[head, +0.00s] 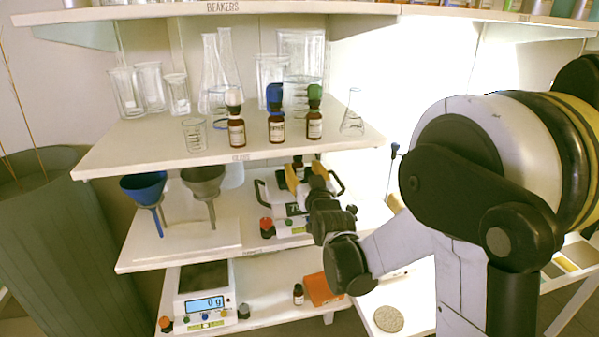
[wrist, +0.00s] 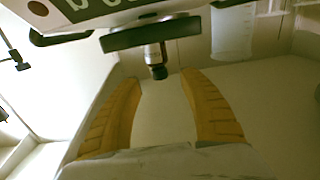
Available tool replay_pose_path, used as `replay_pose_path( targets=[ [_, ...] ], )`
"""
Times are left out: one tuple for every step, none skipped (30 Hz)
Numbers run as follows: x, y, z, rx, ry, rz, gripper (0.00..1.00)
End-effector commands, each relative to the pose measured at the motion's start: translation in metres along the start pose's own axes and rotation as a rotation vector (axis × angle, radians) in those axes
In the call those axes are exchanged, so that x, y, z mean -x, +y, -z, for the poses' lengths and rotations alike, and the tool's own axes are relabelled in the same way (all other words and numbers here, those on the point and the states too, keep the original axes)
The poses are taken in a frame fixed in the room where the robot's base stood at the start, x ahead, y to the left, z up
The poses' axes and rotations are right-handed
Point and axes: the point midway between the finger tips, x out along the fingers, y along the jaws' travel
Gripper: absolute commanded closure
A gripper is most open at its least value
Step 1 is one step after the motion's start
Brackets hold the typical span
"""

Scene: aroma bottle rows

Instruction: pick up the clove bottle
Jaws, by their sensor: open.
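My gripper (head: 302,180) is at the middle shelf, in front of a white device with black handles (head: 270,190). In the wrist view its yellow fingers (wrist: 160,82) are spread with nothing gripped. A small dark-ended piece (wrist: 158,71) shows between and just beyond the fingertips. Three small brown bottles stand on the upper shelf: a white-topped bottle (head: 236,133), a blue-topped bottle (head: 277,128) and a green-topped bottle (head: 314,124). Another small brown bottle (head: 298,294) stands on the lower shelf. Their labels are too small to read, so I cannot tell which is clove.
Glass beakers and flasks (head: 222,75) stand behind the upper bottles. A blue funnel (head: 144,187) and a grey funnel (head: 203,181) stand left of the device. A scale (head: 205,302) and an orange object (head: 320,289) are on the lower shelf. The upper shelf edge (head: 120,173) overhangs the gripper.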

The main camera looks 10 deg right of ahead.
Motion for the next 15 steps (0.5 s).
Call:
replay_pose_path(
  targets=[
    [-0.004,0.0,-0.001,0.0,0.0,0.0,0.5],
    [-0.006,0.0,-0.001,0.0,0.0,0.0,0.5],
    [-0.009,0.0,0.0,0.0,-0.001,0.0,0.5],
    [-0.011,0.0,-0.001,0.0,-0.001,0.0,0.5],
    [-0.015,0.0,-0.001,0.0,-0.001,0.0,0.5],
    [-0.02,0.0,-0.001,0.0,-0.001,0.0,0.5],
    [-0.025,0.0,-0.001,0.0,-0.001,0.0,0.5],
    [-0.03,0.0,-0.001,0.0,-0.001,0.0,0.5],
    [-0.037,0.0,-0.001,0.001,-0.001,0.0,0.5],
    [-0.042,0.0,-0.001,0.001,-0.001,0.0,0.5],
    [-0.046,0.0,-0.001,0.001,-0.001,0.0,0.5],
    [-0.051,0.0,0.0,0.001,-0.001,0.0,0.5],
    [-0.054,0.0,0.0,0.001,-0.001,0.0,0.5],
    [-0.056,0.0,0.0,0.001,-0.001,0.0,0.5],
    [-0.058,0.0,0.001,0.001,-0.001,0.0,0.5]
  ],
)
